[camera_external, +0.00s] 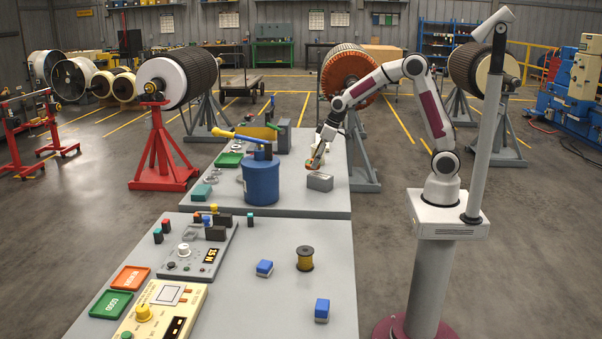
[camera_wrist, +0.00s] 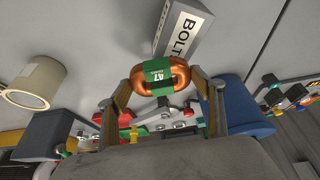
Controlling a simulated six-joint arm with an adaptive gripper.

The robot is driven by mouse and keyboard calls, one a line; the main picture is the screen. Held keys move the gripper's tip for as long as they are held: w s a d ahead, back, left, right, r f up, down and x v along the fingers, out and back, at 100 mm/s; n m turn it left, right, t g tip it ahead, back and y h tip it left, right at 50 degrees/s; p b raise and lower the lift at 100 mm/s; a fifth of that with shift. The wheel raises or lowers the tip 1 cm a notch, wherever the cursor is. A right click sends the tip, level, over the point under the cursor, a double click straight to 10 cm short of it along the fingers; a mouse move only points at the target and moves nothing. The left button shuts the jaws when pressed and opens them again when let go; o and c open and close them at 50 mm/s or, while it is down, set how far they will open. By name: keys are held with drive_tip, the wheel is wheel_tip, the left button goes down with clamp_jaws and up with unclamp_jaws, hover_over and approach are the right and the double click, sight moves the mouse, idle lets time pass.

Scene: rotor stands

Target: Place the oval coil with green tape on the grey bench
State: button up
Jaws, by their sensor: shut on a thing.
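The oval coil (camera_wrist: 180,72) is copper-coloured with a green tape band marked 47 around its middle. My gripper (camera_wrist: 163,84) is shut on it, one finger at each end in the wrist view. In the external view my gripper (camera_external: 318,156) is above the far grey bench (camera_external: 310,205), close to a grey box. The coil is small and partly hidden by the fingers there. A second grey bench top (camera_external: 285,285) lies nearer the camera.
The grey box (camera_external: 320,182), lettered BOLT in the wrist view (camera_wrist: 182,32), is near the coil. A blue drum (camera_external: 262,180) stands left of it.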

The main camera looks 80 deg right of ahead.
hover_over(295, 176)
drive_tip(key=s, duration=0.1)
drive_tip(key=shift+s+a+f, duration=0.1)
drive_tip(key=shift+a+f, duration=0.05)
drive_tip(key=shift+a, duration=0.05)
drive_tip(key=shift+f, duration=0.1)
idle(0.4)
drive_tip(key=shift+f, duration=3.25)
drive_tip(key=shift+f, duration=0.65)
drive_tip(key=o, duration=1.6)
drive_tip(key=shift+s, duration=0.1)
drive_tip(key=shift+r, duration=0.1)
drive_tip(key=v, duration=1.1)
drive_tip(key=shift+s+r, duration=0.1)
drive_tip(key=shift+r, duration=0.3)
